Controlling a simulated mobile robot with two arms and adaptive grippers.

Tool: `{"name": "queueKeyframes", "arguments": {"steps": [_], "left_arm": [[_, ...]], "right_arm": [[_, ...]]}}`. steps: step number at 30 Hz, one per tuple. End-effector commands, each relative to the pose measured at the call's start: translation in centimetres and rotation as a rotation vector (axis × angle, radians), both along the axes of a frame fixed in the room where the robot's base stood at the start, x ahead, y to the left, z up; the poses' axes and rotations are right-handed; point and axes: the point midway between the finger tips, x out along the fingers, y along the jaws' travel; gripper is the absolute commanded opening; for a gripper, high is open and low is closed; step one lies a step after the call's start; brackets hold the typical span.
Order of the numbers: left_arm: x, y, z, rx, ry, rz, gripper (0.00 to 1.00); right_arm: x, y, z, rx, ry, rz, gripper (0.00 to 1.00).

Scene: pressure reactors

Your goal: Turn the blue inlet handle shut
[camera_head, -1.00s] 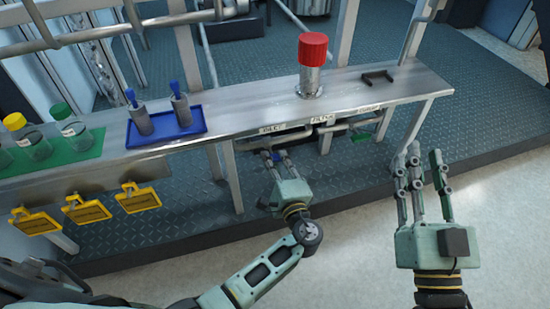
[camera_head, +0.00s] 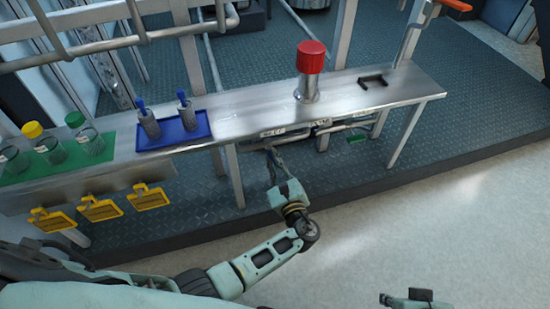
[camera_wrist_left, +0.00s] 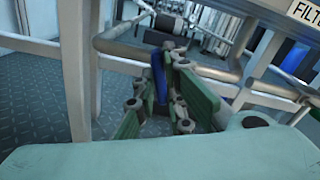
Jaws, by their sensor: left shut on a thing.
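The blue inlet handle (camera_wrist_left: 158,75) stands roughly upright in the left wrist view, at the pipe below the bench. My left gripper (camera_head: 271,158) is under the bench's front edge, below the inlet label (camera_head: 272,132). In the left wrist view its green-padded fingers (camera_wrist_left: 165,95) are shut on the blue handle, on either side of it. The fingers mostly hide the handle in the head view. Only a piece of my right gripper (camera_head: 408,299) shows at the bottom edge of the head view, and its fingers cannot be made out.
A green handle (camera_head: 356,138) sits on the piping to the right. On the bench (camera_head: 245,117) are a red-capped cylinder (camera_head: 310,68), a black bracket (camera_head: 374,81) and a blue tray (camera_head: 200,122). Yellow tags (camera_head: 100,210) hang at left. The floor in front is clear.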

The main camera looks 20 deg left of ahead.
Motion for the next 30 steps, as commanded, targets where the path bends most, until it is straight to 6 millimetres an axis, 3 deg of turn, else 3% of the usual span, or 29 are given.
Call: {"name": "queueKeyframes", "arguments": {"steps": [15,21,30], "left_arm": [[0.0,0.0,0.0,0.272,0.187,0.001,0.00],[-0.1,0.0,-0.1,0.309,0.212,0.000,0.00],[-0.1,0.0,-0.1,0.320,0.220,0.000,0.00]], "right_arm": [[0.2,0.1,2.2,0.001,-0.008,0.001,0.29],[0.5,0.1,0.8,0.000,0.001,0.001,0.29],[0.7,0.1,0.5,0.001,-0.001,0.002,0.29]]}}
